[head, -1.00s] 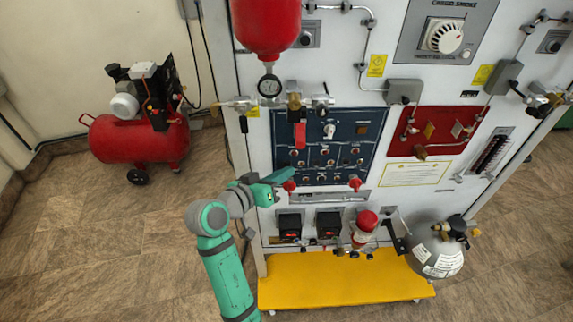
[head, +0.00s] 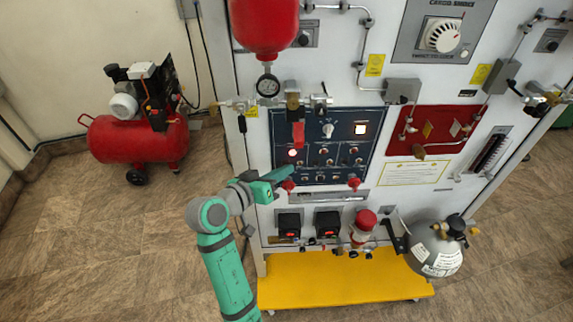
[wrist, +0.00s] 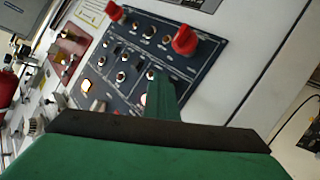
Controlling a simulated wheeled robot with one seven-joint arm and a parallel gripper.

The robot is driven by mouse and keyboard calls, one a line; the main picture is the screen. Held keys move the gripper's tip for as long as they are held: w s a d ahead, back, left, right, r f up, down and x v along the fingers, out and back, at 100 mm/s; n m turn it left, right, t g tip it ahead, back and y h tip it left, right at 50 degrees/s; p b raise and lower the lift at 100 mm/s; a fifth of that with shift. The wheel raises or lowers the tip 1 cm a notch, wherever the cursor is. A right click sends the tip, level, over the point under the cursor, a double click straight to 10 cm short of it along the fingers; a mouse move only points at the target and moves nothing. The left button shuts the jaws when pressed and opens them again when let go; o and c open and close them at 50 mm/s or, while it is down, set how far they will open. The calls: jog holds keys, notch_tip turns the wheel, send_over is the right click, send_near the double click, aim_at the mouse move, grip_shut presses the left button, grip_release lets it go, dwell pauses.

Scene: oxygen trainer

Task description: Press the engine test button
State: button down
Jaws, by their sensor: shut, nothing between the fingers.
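The blue control panel (head: 343,150) is on the front of the white cabinet, with several small round buttons and switches. Its labels are too small to read, so I cannot tell which control is the engine test button. A round button (head: 292,153) at the panel's left glows reddish white. In the wrist view a lit spot (wrist: 143,99) shows just left of my finger. My gripper (head: 288,172) is shut and empty at the panel's lower left. In the wrist view my gripper (wrist: 163,82) overlaps the panel (wrist: 122,66) and hides part of it. I cannot tell whether it touches a button.
A square lamp (head: 361,129) on the panel is lit. A red compressor (head: 140,140) stands on the floor at left.

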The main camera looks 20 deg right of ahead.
jog(key=shift+w+a, duration=0.15)
dwell(0.3)
jog(key=shift+s+a, duration=0.3)
jog(key=shift+s, duration=0.45)
jog(key=shift+s+d, duration=0.1)
jog(key=shift+d, duration=0.05)
jog(key=shift+s, duration=0.1)
jog(key=s, duration=0.1)
jog(key=s+a, duration=0.1)
jog(key=s, duration=0.2)
jog(key=shift+s+a, duration=0.25)
jog(key=shift+a, duration=0.05)
